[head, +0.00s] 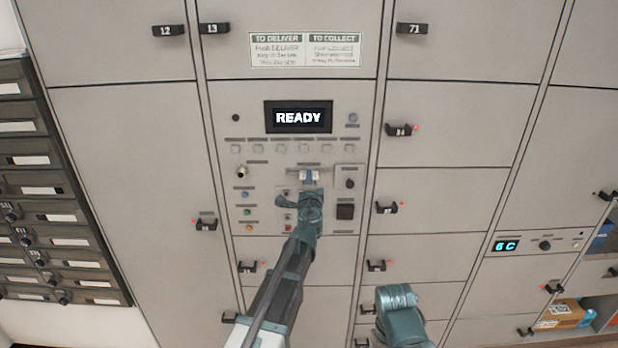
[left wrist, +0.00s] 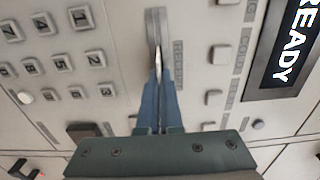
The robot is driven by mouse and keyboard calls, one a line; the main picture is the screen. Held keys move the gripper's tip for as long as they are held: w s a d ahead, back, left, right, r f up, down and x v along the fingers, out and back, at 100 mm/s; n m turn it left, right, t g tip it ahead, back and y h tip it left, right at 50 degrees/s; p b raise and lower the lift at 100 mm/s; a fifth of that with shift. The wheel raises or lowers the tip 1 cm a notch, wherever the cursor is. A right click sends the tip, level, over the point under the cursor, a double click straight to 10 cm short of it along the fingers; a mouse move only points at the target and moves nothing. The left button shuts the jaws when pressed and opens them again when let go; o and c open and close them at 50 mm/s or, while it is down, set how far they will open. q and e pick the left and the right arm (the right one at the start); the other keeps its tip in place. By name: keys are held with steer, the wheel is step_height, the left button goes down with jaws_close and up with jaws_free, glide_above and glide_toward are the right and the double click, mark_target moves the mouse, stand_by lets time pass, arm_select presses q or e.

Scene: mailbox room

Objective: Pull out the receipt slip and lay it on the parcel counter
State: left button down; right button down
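The receipt slip (head: 316,175) is a small white strip at the slot (head: 297,169) in the locker's control panel, below the READY screen. My left gripper (head: 308,178) is at the slot with its blue fingers over the middle of the slip. In the left wrist view the fingers (left wrist: 159,85) are nearly together at the grey slot plate (left wrist: 156,22) beside the receipt label. The slip shows there only as a thin edge between them (left wrist: 160,120). My right gripper is not in view; only a teal part of my right arm shows low in the head view. No parcel counter can be made out.
The READY screen (head: 298,117) and a row of buttons are above the slot. A keypad (left wrist: 60,55) is beside it. Locker doors with black handles surround the panel. Dark mailboxes (head: 50,215) stand at left. An orange parcel (head: 563,313) lies in a compartment at lower right.

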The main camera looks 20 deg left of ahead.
arm_select(q)
steer(key=v, duration=0.8)
stand_by(0.7)
